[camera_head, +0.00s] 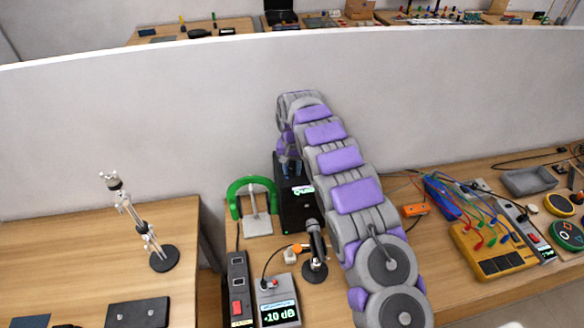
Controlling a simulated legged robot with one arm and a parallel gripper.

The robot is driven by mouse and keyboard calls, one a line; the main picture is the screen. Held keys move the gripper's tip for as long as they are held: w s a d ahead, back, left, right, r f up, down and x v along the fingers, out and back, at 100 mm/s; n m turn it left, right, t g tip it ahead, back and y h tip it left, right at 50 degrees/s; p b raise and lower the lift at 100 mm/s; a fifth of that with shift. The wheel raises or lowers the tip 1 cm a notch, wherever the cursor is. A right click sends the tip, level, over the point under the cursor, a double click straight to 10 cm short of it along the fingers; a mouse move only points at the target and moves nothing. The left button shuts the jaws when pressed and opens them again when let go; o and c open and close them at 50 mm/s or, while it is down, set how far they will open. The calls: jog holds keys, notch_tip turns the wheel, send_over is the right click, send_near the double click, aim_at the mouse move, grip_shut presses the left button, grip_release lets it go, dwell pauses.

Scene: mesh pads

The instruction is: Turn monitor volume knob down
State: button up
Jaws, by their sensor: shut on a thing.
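The monitor is a black box-shaped speaker (296,212) standing on the right-hand table against the white partition. My gripper (289,166) points down at the top of the monitor and is shut on the volume knob. The knob itself is too small and too covered by the gripper to make out. My purple and grey arm reaches to it from the lower right and covers part of the monitor's right side. A small grey box with a lit display (278,310) at the front reads "-10 dB".
Green headphones (252,184) hang on a stand left of the monitor. A microphone (316,245) stands in front of it. A black power strip (238,285) lies at the left edge. A yellow patch box (492,250) with cables is right of my arm. A gap separates the left table.

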jog(key=n, duration=0.4)
jog(key=shift+w+r+n, duration=0.15)
jog(key=shift+r+n, duration=0.05)
jog(key=shift+n, duration=0.1)
jog(key=n, duration=0.3)
jog(key=shift+n, duration=0.4)
jog(key=n, duration=0.4)
jog(key=shift+n+p, duration=0.3)
jog(key=shift+n, duration=1.8)
jog(key=o, duration=1)
jog(key=shift+w+f, duration=0.1)
jog(key=shift+f, duration=0.05)
jog(key=shift+o, duration=0.2)
